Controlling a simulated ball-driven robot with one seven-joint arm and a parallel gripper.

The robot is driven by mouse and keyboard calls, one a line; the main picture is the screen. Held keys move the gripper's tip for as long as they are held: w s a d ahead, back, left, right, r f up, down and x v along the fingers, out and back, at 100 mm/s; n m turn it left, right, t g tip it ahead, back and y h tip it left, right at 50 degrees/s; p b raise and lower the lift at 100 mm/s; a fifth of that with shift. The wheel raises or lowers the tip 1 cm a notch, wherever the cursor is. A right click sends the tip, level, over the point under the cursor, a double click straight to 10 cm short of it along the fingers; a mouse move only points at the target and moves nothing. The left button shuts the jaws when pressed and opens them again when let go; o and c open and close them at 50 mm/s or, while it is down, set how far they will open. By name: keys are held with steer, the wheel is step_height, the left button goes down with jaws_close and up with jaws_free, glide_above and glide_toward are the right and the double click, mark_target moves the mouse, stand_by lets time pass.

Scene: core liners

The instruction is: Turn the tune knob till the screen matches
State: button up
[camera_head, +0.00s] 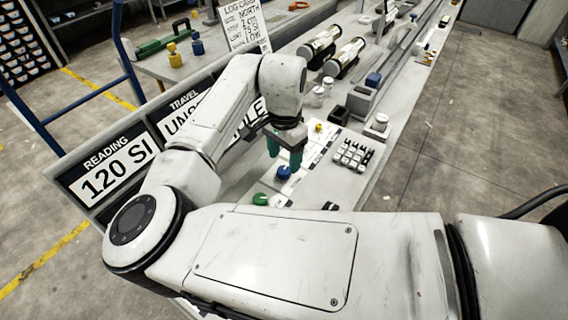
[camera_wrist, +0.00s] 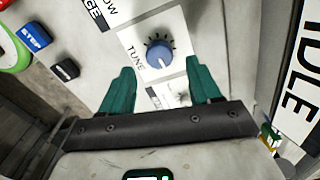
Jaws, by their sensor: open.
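The tune knob (camera_wrist: 158,53) is a round blue knob on a white panel labelled TUNE in the wrist view. It sits ahead of my gripper (camera_wrist: 161,84), between and beyond the two green fingertips. The fingers are apart and nothing is between them. In the head view my gripper (camera_head: 285,155) points down over the panel, and a blue knob (camera_head: 284,172) shows just below the fingers. The screen (camera_head: 113,176) at the left reads "READING 120 SI". A TRAVEL screen (camera_head: 177,125) beside it is partly covered by my arm.
A keypad (camera_head: 353,153) stands right of my gripper, with a yellow knob (camera_head: 318,128) behind. A green button (camera_head: 260,199) is at the front. In the wrist view a blue STEP button (camera_wrist: 34,38) and a black button (camera_wrist: 65,69) lie left. Core cylinders (camera_head: 344,58) lie farther back.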

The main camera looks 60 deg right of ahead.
mark_target(285, 169)
steer(key=shift+f, duration=1.9)
steer(key=shift+c, duration=0.3)
steer(key=c, duration=1)
steer(key=shift+m, duration=1.6)
steer(key=o, duration=1.1)
steer(key=shift+c, duration=0.2)
steer(key=shift+r, duration=0.1)
